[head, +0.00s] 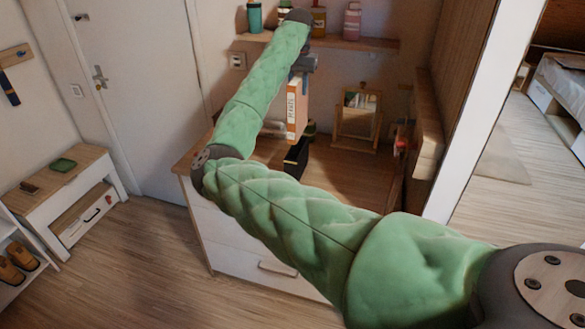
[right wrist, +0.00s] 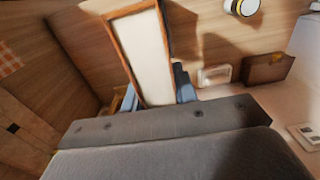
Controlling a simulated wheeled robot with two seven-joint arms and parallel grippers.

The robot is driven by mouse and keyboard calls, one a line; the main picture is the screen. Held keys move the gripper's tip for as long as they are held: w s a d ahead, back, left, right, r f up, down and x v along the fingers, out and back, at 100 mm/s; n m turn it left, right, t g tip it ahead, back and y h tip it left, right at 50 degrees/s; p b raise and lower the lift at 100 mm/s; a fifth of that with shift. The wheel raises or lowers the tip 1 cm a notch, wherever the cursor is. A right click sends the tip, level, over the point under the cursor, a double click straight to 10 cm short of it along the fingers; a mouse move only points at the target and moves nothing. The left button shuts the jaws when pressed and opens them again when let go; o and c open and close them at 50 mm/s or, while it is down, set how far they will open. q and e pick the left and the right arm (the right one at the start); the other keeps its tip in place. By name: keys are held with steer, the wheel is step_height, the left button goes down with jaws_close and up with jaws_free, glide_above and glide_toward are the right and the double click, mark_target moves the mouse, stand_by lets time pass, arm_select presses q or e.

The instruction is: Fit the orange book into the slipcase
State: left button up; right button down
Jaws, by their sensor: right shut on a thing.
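The orange book (head: 298,108), with a pale lettered spine, stands upright over the dresser top. In the right wrist view the book (right wrist: 142,55) shows white page edges between orange covers, between the blue-grey fingers. A dark, box-like thing (head: 296,158), which looks like the slipcase, stands on the dresser just below the book. My arm hides part of it, and I cannot tell whether the book touches or enters it. My left gripper is not in view.
The wooden dresser top (head: 345,178) has free room to the right of the dark box. A small framed mirror (head: 357,118) stands behind. A wall shelf (head: 345,41) with bottles hangs above. A wooden side panel (head: 428,125) bounds the right.

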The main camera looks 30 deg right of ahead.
mark_target(298, 112)
step_height(298, 112, down, 9)
steer(key=shift+f+p, duration=0.2)
steer(key=shift+p, duration=0.9)
step_height(298, 112, down, 3)
steer(key=shift+a+f+p, duration=0.1)
steer(key=shift+f+p, duration=0.05)
steer(key=shift+p, duration=0.6)
step_height(298, 112, down, 4)
steer(key=shift+r+p, duration=0.1)
steer(key=shift+p, duration=0.8)
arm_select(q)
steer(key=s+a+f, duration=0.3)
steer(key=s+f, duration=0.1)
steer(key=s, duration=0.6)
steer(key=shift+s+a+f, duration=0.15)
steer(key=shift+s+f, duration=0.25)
arm_select(e)
steer(key=shift+f, duration=0.6)
steer(key=c, duration=1.3)
jaws_free()
steer(key=shift+f, duration=0.15)
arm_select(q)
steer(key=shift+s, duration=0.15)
arm_select(e)
steer(key=shift+o, duration=1.1)
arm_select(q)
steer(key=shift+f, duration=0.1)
